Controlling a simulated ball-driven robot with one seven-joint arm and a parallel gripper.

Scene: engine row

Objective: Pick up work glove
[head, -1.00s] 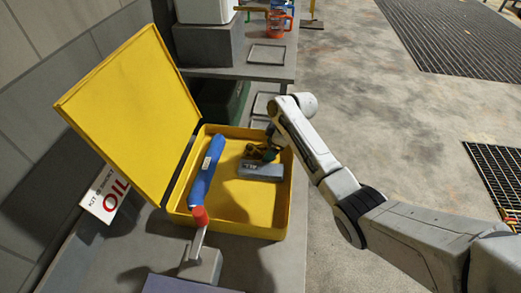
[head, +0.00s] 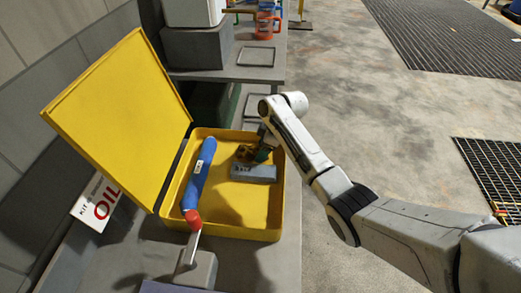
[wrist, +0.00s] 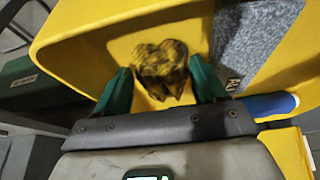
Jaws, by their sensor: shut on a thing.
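The work glove (head: 245,153) is a crumpled brownish-yellow bundle inside the yellow case, at its far right part. In the wrist view the glove (wrist: 161,70) lies between the two green fingertips of my gripper (wrist: 160,88). My gripper is shut on the glove. In the head view the gripper (head: 262,153) is low in the case and partly hidden by my arm. I cannot tell whether the glove touches the case floor.
The open yellow case (head: 235,233) has its lid (head: 120,120) raised at left. Inside are a grey-blue block (head: 253,173) near the glove and a blue roll (head: 199,173). A red-topped lever (head: 193,222) stands at the front. An OIL sign (head: 97,203) leans at left.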

